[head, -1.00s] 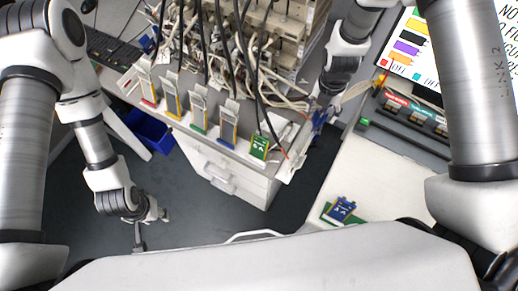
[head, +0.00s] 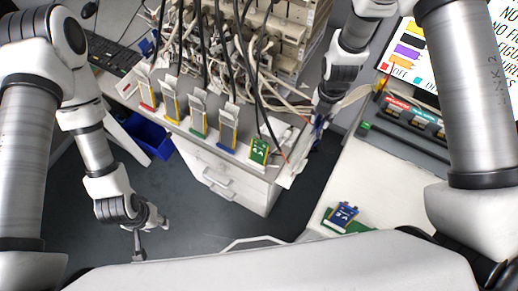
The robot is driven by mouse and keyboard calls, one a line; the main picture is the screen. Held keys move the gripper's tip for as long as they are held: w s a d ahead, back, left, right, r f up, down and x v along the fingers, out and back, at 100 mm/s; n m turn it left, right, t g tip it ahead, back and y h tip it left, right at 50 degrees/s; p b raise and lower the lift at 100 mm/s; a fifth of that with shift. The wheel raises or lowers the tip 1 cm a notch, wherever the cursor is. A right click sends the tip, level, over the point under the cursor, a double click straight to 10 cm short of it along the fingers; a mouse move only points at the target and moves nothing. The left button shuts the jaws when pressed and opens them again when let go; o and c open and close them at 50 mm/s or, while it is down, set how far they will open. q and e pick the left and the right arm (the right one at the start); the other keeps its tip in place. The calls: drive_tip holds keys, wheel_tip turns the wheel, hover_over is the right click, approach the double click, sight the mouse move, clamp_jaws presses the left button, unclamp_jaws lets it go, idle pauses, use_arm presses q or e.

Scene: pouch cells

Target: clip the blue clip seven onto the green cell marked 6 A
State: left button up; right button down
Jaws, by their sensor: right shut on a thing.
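A green cell (head: 259,151) lies at the near right end of the grey cabinet top; its markings are too small to read. My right gripper (head: 317,121) is at the cabinet's right corner, to the right of the green cell and apart from it. It is shut on a small blue piece that looks like the blue clip; the fingers mostly hide it, and its number cannot be read. My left gripper (head: 151,236) hangs empty over the floor at lower left, with its fingers spread apart.
Several clipped pouches with black cables, including one with a blue base (head: 228,130), stand left of the green cell. Loose white cables crowd behind it. A blue-and-white cell (head: 342,215) sits on a green mat on the right table (head: 375,180). A blue bin (head: 150,137) is on the floor.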

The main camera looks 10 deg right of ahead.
drive_tip(key=shift+r, duration=0.1)
drive_tip(key=shift+r+p, duration=1.6)
drive_tip(key=shift+r, duration=0.6)
drive_tip(key=shift+a+r, duration=0.15)
drive_tip(key=s+a+r+m+g+y+p, duration=0.1)
drive_tip(key=a+r+m+p, duration=0.3)
drive_tip(key=a+m+p, duration=0.4)
drive_tip(key=a+m+g, duration=0.1)
drive_tip(key=a+m, duration=0.6)
drive_tip(key=m, duration=0.3)
drive_tip(key=shift+a+r+g+y+p, duration=0.2)
drive_tip(key=shift+a+g+y+p, duration=0.1)
drive_tip(key=shift+a+g, duration=0.1)
